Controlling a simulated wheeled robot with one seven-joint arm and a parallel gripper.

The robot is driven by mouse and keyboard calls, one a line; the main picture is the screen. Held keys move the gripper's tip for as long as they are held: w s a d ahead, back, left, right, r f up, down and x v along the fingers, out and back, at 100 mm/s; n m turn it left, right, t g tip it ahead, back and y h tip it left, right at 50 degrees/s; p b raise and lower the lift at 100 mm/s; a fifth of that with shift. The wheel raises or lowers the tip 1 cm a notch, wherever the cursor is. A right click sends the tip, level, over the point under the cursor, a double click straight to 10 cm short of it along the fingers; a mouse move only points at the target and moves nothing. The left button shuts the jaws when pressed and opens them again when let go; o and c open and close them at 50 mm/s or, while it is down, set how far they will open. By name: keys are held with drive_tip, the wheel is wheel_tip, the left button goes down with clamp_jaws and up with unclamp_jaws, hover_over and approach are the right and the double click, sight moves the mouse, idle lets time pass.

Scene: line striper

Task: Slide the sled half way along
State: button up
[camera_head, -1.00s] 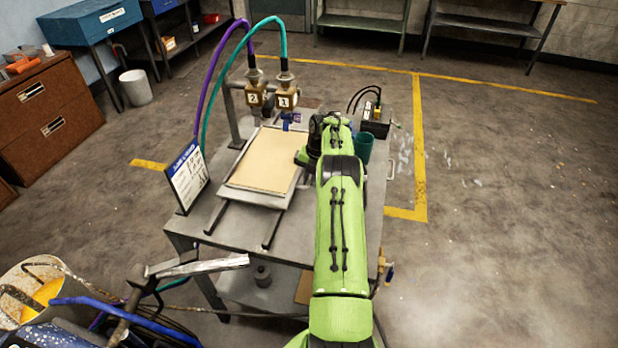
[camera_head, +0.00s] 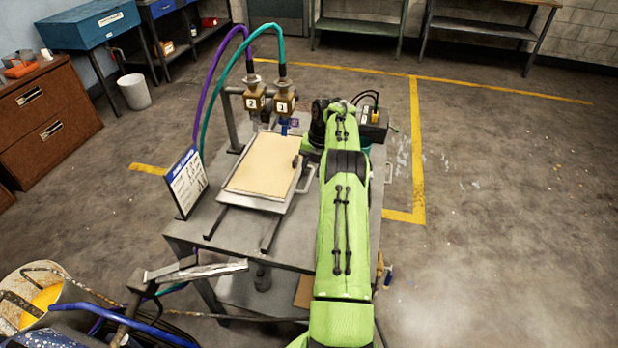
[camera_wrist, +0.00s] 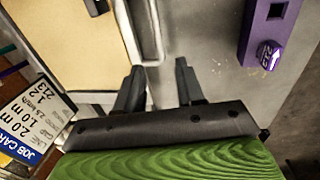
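The sled (camera_head: 236,198), a light metal tray with a tan sheet (camera_head: 263,165) on it, sits on two dark rails (camera_head: 270,236) on the grey table. A looped metal handle (camera_head: 308,179) sticks out from its right side. In the wrist view, the tan sheet (camera_wrist: 60,40) is at the upper left and the handle (camera_wrist: 152,58) is just beyond my fingertips. My gripper (camera_wrist: 158,76) is open, its two dark fingers apart with nothing clearly between them. In the head view my green arm hides my gripper.
Two numbered brass nozzles (camera_head: 270,101) with purple and teal hoses stand over the sled's far end. A job card (camera_head: 186,181) stands at the left. A purple block with an arrow knob (camera_wrist: 269,54) is right of my gripper. A black box (camera_head: 373,124) sits at the back right.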

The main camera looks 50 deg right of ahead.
wheel_tip(320, 180, up, 9)
drive_tip(key=s+p, duration=0.1)
drive_tip(key=p, duration=0.2)
drive_tip(key=shift+s+d, duration=0.25)
drive_tip(key=shift+d, duration=0.15)
drive_tip(key=shift+r, duration=0.1)
